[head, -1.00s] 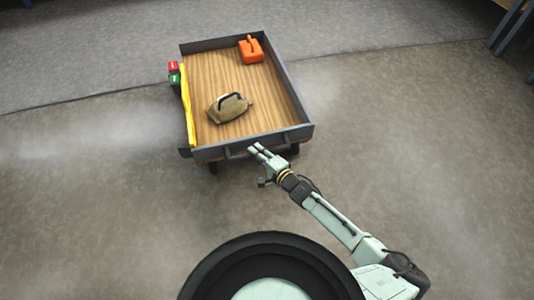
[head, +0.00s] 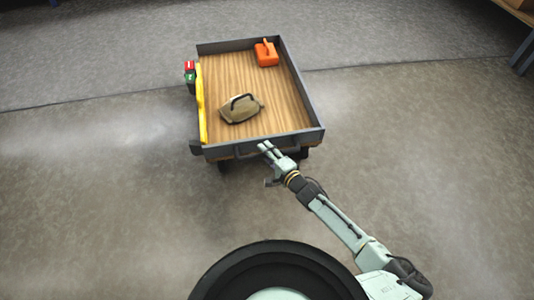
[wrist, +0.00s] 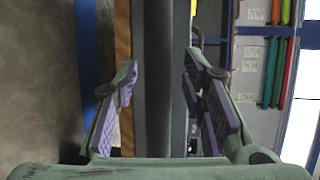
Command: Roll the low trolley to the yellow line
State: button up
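The low trolley (head: 312,128) stands on the grey floor, with a wooden deck, a dark grey rim and a yellow bar (head: 201,105) along its left side. On its near side is a grey handle (head: 240,154). My gripper (head: 266,147) is at the near rim, right of the handle's middle. In the wrist view my gripper (wrist: 163,82) is open, its purple-padded fingers parted on either side of a dark grey bar of the trolley (wrist: 158,110). I cannot tell whether either pad touches it. No yellow line shows on the floor.
On the deck lie an orange can (head: 266,55) and a brown bag-like thing with a dark handle (head: 240,110). Red and green items (head: 190,70) sit at its left side. Floor left and right of the trolley is clear. A table (head: 524,50) stands at the far right.

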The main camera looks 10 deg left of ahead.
jog(key=v, duration=1.2)
dwell(0.4)
